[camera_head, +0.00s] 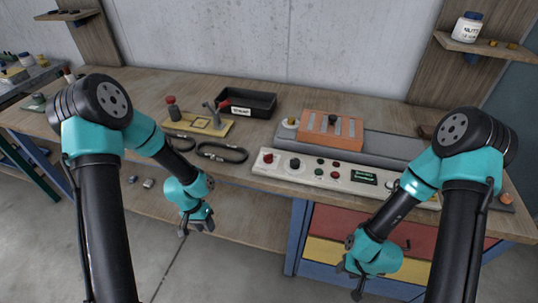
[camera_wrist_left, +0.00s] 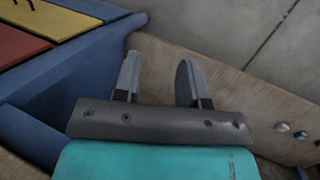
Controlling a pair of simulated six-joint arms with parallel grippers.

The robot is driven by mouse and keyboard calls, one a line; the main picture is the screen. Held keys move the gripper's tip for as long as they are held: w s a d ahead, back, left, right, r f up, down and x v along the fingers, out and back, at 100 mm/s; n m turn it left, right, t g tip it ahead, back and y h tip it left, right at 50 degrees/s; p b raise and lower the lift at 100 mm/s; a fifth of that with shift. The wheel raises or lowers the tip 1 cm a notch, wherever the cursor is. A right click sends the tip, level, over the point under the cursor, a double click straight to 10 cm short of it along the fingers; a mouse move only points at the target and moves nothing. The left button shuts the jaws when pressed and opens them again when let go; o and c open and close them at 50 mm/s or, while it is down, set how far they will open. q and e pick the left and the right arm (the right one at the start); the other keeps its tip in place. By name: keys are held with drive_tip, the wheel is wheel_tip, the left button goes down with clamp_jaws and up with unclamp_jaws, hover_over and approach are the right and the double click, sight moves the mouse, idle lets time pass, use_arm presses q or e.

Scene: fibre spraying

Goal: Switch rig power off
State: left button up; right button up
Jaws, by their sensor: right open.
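The rig's long white control panel (camera_head: 310,173) lies along the front of the workbench, right of centre in the head view. It bears a red button at its left end, a black knob (camera_head: 295,163), small red and green buttons, and a dark display (camera_head: 364,177) with green text. I cannot tell which control is the power switch. My left gripper (camera_head: 196,228) hangs in front of the bench, left of and below the panel; the left wrist view shows its two fingers (camera_wrist_left: 160,80) apart with nothing between. My right gripper (camera_head: 358,284) is open and empty in front of the drawers, below the panel.
Behind the panel is a grey rig bed with an orange block (camera_head: 330,130). A black tray (camera_head: 246,101), a yellow fixture board (camera_head: 199,123) and dark looped cables (camera_head: 222,152) lie to the left. Red and yellow drawers (camera_head: 340,255) sit below the bench. A lower shelf runs left.

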use_arm(q)
drive_tip(key=w+a+r+m+g+y, duration=0.2)
drive_tip(key=w+a+r, duration=0.4)
drive_tip(key=r, duration=0.4)
wheel_tip(320, 180, up, 26)
drive_tip(key=m+t+y, duration=0.2)
drive_tip(key=m+t, duration=0.2)
drive_tip(key=m, duration=0.1)
hover_over(267, 156)
drive_tip(key=shift+w, duration=0.1)
drive_tip(key=shift+f, duration=0.1)
wheel_tip(267, 156, down, 17)
drive_tip(key=shift+f, duration=0.1)
drive_tip(key=shift+c, duration=0.3)
clamp_jaws()
